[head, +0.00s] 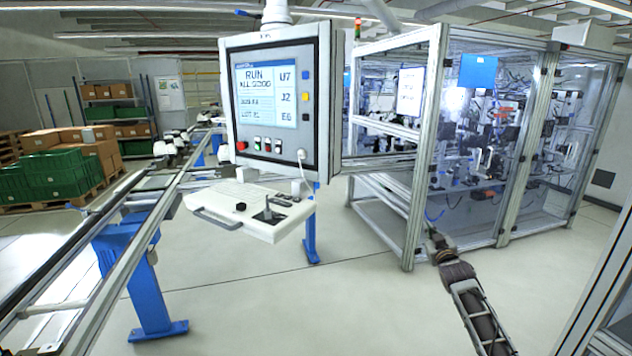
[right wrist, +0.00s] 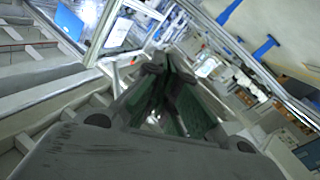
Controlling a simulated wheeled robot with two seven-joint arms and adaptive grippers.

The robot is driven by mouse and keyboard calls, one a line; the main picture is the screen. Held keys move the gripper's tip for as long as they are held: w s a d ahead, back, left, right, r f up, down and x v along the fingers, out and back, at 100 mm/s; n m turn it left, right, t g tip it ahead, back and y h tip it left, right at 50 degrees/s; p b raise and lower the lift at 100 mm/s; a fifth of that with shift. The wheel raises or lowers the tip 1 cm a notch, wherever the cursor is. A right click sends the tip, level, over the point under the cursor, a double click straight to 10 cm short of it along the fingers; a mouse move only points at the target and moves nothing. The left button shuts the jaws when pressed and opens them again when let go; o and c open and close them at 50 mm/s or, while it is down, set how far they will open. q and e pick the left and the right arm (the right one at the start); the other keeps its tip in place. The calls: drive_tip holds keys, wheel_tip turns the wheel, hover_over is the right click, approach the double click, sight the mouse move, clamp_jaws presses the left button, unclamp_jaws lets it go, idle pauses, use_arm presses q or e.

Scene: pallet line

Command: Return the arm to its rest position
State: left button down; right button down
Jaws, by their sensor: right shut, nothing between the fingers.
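My right arm (head: 478,312) comes in from the lower right of the head view and reaches forward and up. Its gripper (head: 435,236) is small and dark there, in front of the lower frame of the glazed machine cell (head: 420,200); I cannot tell whether it touches the frame. In the right wrist view the fingers of the right gripper (right wrist: 168,68) come together, shut, with nothing held. My left arm and gripper are not in view.
A control panel (head: 328,110) hangs at the centre above a white keyboard shelf (head: 290,228). A rail conveyor (head: 108,290) with blue legs (head: 150,285) runs along the left. Green crates (head: 62,172) and cardboard boxes stand behind it. Open floor (head: 270,310) lies between conveyor and cell.

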drive_tip(key=s+a+f+g, duration=0.1)
drive_tip(key=s+f, duration=0.2)
drive_tip(key=f, duration=0.6)
drive_tip(key=s+f+g, duration=0.2)
drive_tip(key=f, duration=0.7)
drive_tip(key=s+a+f+g, duration=0.1)
drive_tip(key=s+f, duration=0.2)
drive_tip(key=f, duration=0.6)
drive_tip(key=s+a+f+g, duration=0.1)
drive_tip(key=s+f+g, duration=0.1)
drive_tip(key=s+f, duration=0.8)
drive_tip(key=s+a+f+g, duration=0.25)
drive_tip(key=s+f, duration=0.45)
drive_tip(key=f, duration=0.7)
drive_tip(key=s+a+f+g, duration=0.2)
drive_tip(key=s+f, duration=0.6)
drive_tip(key=s, duration=0.9)
drive_tip(key=s+a+f+g, duration=0.2)
drive_tip(key=s+f, duration=0.5)
drive_tip(key=s, duration=1)
drive_tip(key=s+a+f+g+y, duration=0.1)
drive_tip(key=s+a+f+g, duration=0.2)
drive_tip(key=s+f, duration=0.5)
drive_tip(key=s+g, duration=0.1)
drive_tip(key=s, duration=0.9)
drive_tip(key=shift+f+m+g, duration=0.35)
drive_tip(key=shift+m, duration=0.05)
